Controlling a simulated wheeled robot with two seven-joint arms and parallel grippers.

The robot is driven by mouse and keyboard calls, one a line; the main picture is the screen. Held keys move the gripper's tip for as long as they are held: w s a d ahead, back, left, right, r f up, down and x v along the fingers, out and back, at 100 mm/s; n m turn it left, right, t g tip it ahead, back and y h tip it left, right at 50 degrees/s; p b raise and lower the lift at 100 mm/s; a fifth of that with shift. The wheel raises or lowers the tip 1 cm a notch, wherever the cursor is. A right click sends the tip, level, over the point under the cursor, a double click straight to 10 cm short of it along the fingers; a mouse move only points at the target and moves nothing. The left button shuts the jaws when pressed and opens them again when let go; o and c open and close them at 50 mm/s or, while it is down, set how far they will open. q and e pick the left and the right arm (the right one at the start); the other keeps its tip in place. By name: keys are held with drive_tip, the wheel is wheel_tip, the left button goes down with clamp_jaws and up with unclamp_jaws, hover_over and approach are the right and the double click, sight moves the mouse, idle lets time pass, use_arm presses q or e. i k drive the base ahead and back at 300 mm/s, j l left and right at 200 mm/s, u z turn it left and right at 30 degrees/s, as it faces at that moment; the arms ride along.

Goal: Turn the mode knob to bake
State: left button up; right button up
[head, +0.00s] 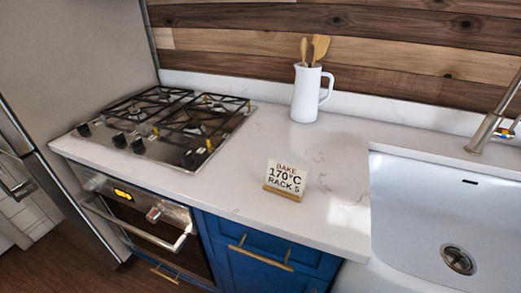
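The oven (150,250) is built in below the cooktop at the left. Its front panel has a lit amber display (122,194) and, right of it, a round silver knob with some red (154,214). The knob's markings and pointer are too small to read, so I cannot tell its setting or whether it is the mode knob. A small card (286,177) on a wooden stand on the counter reads "BAKE 170°C RACK 5". Neither of my grippers is in view.
The oven's bar handle (140,233) juts out below the panel. A gas cooktop (165,125) with black knobs sits above. A white pitcher (305,95) with wooden utensils stands at the back. A sink (430,205) is at right. The fridge is at far left.

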sight(91, 187)
drive_tip(key=u, duration=1.55)
